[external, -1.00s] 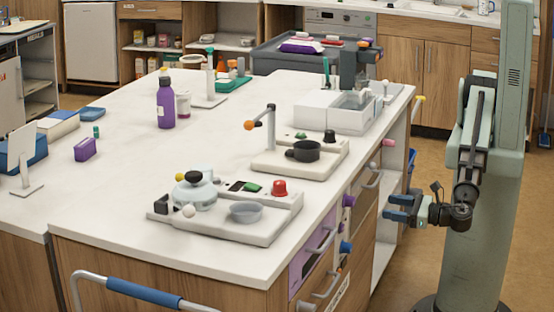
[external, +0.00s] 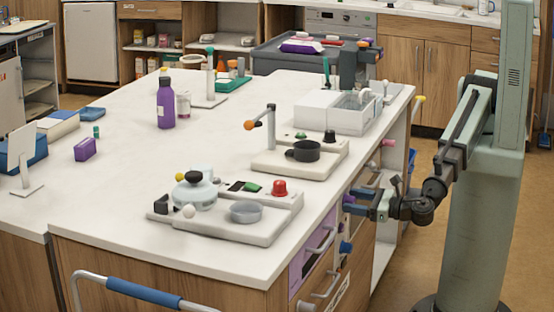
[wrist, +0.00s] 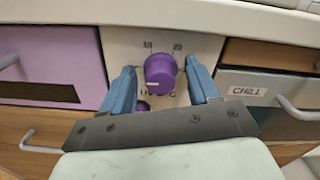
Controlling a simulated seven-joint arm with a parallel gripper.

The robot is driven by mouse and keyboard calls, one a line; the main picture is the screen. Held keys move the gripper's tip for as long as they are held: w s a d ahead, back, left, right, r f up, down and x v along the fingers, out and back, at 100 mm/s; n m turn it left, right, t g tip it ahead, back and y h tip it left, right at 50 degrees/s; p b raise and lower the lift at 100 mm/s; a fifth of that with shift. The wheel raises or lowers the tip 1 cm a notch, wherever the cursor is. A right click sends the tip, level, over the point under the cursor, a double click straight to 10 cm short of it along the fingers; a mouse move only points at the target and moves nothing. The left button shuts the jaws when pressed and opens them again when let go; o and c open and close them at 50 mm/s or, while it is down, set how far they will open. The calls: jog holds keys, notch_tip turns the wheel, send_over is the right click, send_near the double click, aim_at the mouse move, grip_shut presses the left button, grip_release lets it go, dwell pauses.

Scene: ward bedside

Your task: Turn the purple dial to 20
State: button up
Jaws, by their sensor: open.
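The purple dial (wrist: 160,74) sits on a pale panel on the counter's front, with the numbers 18 and 20 printed above it. A white mark on the dial shows at its lower left, away from the 20. My gripper (wrist: 163,82) is open, with one blue finger on each side of the dial; whether either finger touches it I cannot tell. In the external view, my gripper (external: 355,203) is at the counter's front, and its fingers hide most of the dial.
A purple drawer front (wrist: 50,62) lies left of the panel, and a grey drawer labelled CHILL (wrist: 265,95) lies right. Handles stick out on both sides. Another small purple knob (wrist: 142,106) shows below the dial. The counter edge (wrist: 230,12) overhangs above.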

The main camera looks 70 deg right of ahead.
jog(key=shift+w, duration=0.1)
jog(key=c, duration=1)
jog(key=m, duration=0.5)
jog(key=shift+d+m, duration=0.1)
jog(key=shift+m, duration=0.2)
jog(key=m, duration=0.6)
jog(key=shift+d, duration=0.1)
jog(key=m, duration=0.6)
jog(key=shift+f+m, duration=0.1)
jog(key=shift+m, duration=0.2)
jog(key=m, duration=0.5)
jog(key=shift+d+f, duration=0.1)
jog(key=shift+m, duration=0.4)
